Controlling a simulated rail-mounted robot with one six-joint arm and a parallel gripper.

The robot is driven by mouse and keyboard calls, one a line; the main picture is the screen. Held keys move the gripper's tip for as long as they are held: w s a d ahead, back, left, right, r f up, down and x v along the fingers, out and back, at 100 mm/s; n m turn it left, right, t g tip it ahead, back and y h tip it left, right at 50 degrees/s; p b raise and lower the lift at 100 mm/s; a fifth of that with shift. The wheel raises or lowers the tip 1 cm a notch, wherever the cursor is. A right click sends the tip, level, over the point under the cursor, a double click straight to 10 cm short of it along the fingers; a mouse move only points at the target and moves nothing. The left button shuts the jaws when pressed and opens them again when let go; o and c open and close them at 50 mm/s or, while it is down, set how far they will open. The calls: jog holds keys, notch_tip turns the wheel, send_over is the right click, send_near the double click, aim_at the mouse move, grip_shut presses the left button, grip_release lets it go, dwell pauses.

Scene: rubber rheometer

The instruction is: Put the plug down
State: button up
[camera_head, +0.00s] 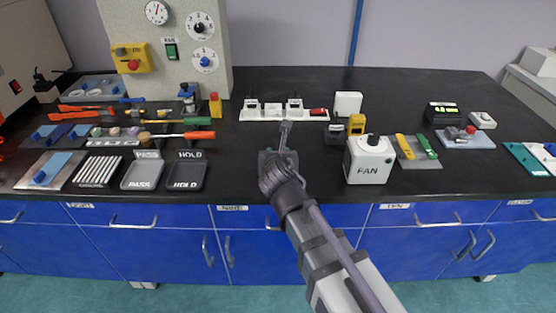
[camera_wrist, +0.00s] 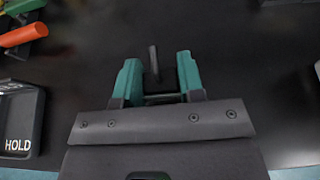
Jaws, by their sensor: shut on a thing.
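My gripper (camera_head: 280,158) is over the middle of the black bench top, in front of a long white holder. In the wrist view its two teal fingers (camera_wrist: 157,80) are shut on a dark, slim thing, taken to be the plug (camera_wrist: 154,62), which sticks out past the fingertips. Most of its body is hidden between the fingers. I cannot tell whether it touches the bench.
The white holder (camera_head: 262,118) stands behind my gripper. To the right is a white FAN box (camera_head: 367,171). To the left are the PASS tray (camera_head: 143,184) and HOLD tray (camera_head: 186,184), with several tools behind. The black bench (camera_wrist: 225,75) around my fingers is clear.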

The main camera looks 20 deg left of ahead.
jog(key=shift+f, duration=0.25)
jog(key=o, duration=0.9)
jog(key=shift+r, duration=0.1)
jog(key=shift+r, duration=0.1)
jog(key=shift+s+r, duration=0.1)
jog(key=shift+r, duration=0.15)
jog(key=p+v, duration=0.3)
jog(key=v, duration=0.3)
jog(key=shift+s+d+r, duration=0.15)
jog(key=shift+s, duration=0.05)
jog(key=shift+s+d, duration=0.1)
jog(key=shift+s, duration=0.3)
jog(key=shift+w, duration=0.1)
